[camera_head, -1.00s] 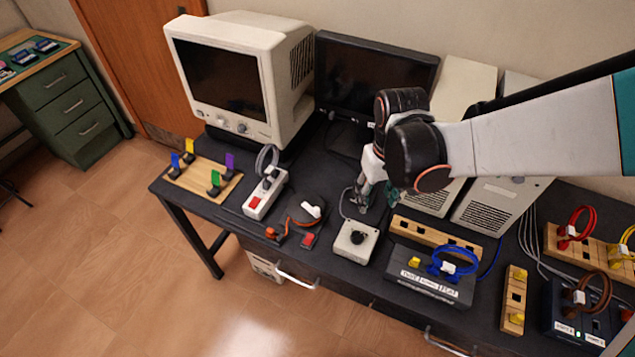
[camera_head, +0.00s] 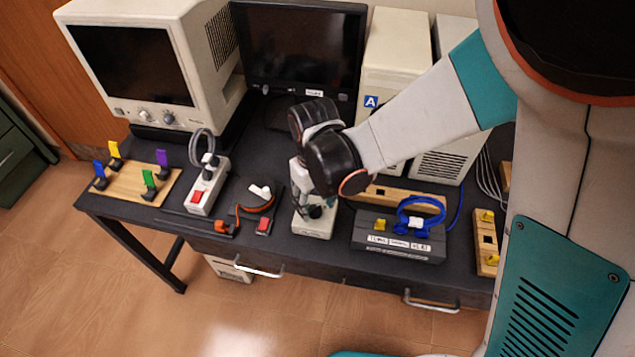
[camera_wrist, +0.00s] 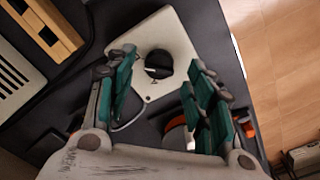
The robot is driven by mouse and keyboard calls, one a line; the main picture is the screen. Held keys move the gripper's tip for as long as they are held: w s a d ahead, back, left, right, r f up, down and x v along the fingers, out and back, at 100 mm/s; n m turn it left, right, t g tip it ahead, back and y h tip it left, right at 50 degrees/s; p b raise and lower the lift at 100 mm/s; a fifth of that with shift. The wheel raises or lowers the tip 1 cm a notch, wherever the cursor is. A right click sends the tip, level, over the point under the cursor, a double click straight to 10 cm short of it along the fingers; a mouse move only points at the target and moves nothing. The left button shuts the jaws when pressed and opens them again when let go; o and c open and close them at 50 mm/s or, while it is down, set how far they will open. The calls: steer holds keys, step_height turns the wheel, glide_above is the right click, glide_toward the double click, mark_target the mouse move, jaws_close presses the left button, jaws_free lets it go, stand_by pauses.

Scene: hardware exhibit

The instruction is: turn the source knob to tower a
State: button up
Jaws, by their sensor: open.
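The source knob (camera_wrist: 159,65) is a black round knob with a pale pointer mark. It sits on a small cream box (camera_wrist: 182,42) on the dark bench. The box also shows in the head view (camera_head: 312,228), where my arm partly covers it. My gripper (camera_wrist: 163,88) is open, with its green-padded fingers on either side of the knob in the wrist view and apart from it. In the head view my gripper (camera_head: 316,205) is over the box, and its fingertips are mostly hidden. A tower marked A (camera_head: 392,85) stands at the back.
A power strip (camera_head: 206,186) and an orange-black cable (camera_head: 257,207) lie left of the box. A grey switch unit with a blue cable (camera_head: 398,241) stands right of it, before a wooden block (camera_head: 398,196). A monitor (camera_head: 298,48) and CRT stand behind.

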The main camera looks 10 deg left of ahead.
steer(key=shift+f+b, duration=0.45)
steer(key=shift+f, duration=0.6)
steer(key=c, duration=1.1)
